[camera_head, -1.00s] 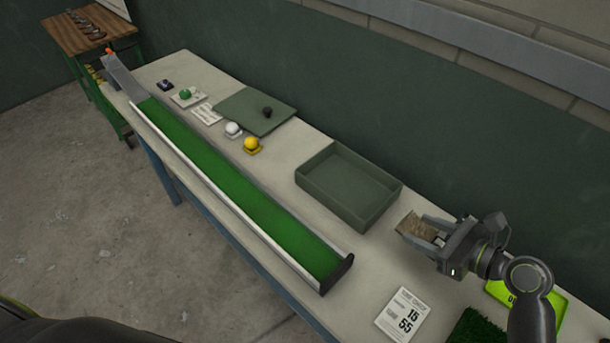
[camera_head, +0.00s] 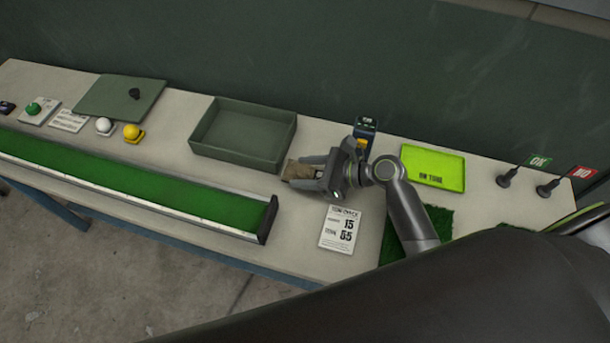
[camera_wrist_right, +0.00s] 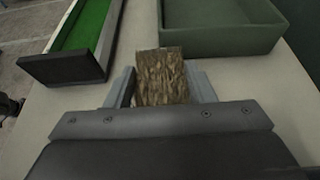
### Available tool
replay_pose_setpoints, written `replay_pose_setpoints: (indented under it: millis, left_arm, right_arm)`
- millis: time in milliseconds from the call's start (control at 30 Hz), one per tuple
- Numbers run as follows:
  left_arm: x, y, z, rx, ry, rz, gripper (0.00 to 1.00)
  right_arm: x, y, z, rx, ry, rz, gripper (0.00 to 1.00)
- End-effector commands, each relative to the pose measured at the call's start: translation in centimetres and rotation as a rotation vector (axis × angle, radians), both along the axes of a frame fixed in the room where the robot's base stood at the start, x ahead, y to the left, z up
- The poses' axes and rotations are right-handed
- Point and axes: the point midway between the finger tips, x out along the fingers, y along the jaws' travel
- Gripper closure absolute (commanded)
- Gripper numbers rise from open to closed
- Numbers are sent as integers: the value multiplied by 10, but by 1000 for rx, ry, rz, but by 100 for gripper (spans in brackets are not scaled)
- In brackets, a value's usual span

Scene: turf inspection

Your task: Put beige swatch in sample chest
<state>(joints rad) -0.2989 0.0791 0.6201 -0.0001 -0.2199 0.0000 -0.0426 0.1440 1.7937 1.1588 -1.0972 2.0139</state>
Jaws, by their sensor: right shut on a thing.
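The beige swatch (camera_head: 301,170) is a small brownish, textured square in the jaws of my right gripper (camera_head: 308,172). In the right wrist view the swatch (camera_wrist_right: 161,76) stands between the two fingers, which are shut on it. The sample chest (camera_head: 245,150) is an open, empty grey-green box, just left of and beyond the gripper. Its near wall also shows in the right wrist view (camera_wrist_right: 222,41), ahead of the swatch and apart from it. The chest's likely lid (camera_head: 118,97), a flat green panel with a dark knob, lies farther left. My left gripper is not in view.
A green turf ramp (camera_head: 130,188) runs along the table's front edge. A white card (camera_head: 341,229) lies in front of my right gripper. A lime tray (camera_head: 434,166), dark turf pieces (camera_head: 437,219) and OK and NO markers (camera_head: 507,177) are on the right. White and yellow balls (camera_head: 132,131) sit left.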

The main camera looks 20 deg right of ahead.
Motion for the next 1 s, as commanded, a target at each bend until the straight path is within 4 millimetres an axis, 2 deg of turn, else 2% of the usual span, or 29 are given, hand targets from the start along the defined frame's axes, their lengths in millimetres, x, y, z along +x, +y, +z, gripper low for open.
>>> replay_pose_setpoints:
  millis: [33,167,567,600,733,1000]
  left_arm:
    - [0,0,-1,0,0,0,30]
    - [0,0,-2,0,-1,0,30]
    - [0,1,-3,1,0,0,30]
    - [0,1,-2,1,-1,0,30]
    - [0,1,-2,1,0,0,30]
    - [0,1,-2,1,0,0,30]
  right_arm:
    - [0,0,-9,1,4,-2,72]
    - [0,0,-23,2,3,0,72]
    - [0,0,-28,1,1,0,72]
    - [0,0,-27,1,1,0,46]
    - [0,0,-27,0,0,0,29]
    - [0,0,-26,0,0,0,29]
